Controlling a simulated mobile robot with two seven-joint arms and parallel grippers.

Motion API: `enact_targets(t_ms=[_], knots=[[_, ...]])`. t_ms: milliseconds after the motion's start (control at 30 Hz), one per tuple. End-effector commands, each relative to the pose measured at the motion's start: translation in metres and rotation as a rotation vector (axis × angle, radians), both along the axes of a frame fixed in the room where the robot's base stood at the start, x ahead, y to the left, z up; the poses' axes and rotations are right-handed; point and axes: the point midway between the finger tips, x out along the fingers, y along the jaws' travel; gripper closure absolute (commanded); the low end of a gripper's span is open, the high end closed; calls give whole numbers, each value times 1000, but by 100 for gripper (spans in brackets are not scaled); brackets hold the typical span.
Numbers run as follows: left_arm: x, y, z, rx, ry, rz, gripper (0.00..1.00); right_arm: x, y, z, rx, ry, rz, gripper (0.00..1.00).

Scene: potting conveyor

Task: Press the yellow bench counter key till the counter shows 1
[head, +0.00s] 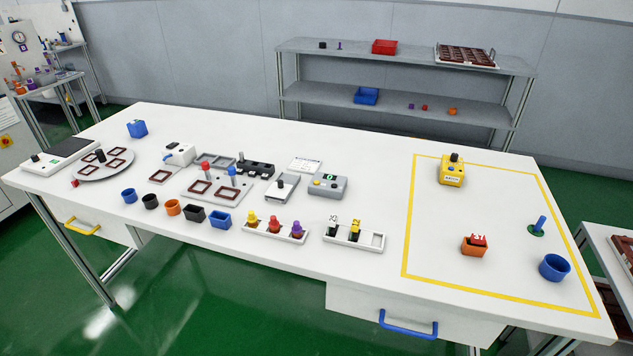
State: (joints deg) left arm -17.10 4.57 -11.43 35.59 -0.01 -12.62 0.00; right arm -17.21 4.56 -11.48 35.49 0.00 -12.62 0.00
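The bench counter (339,191) is a grey box near the middle of the white table. It has a small dark display (331,177) with a green digit that looks like 0, though it is very small. A yellow key (317,183) sits on the left of its top face, and a blue spot shows to the right of it. Nothing covers the counter. Neither of my grippers is in the head view.
A grey device (282,187) stands just left of the counter and a white card (305,165) lies behind it. A white tray (375,241) with small parts is in front. A yellow-outlined area (405,240) lies to the right. Clear table surrounds the counter's right side.

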Motion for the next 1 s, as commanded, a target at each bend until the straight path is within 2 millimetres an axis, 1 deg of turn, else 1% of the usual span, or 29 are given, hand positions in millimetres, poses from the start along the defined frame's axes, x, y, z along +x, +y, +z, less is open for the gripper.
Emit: enact_targets(t_ms=[33,200,233,1000], knots=[[0,0,0,0,1,0,79,0,0,0,0,0,0,3],[-1,0,0,0,1,0,98,0,0,0,0,0,0,3],[-1,0,0,0,1,0,100,0,0,0,0,0,0,3],[-2,0,0,0,3,-1,100,0,0,0,0,-1,-1,3]])
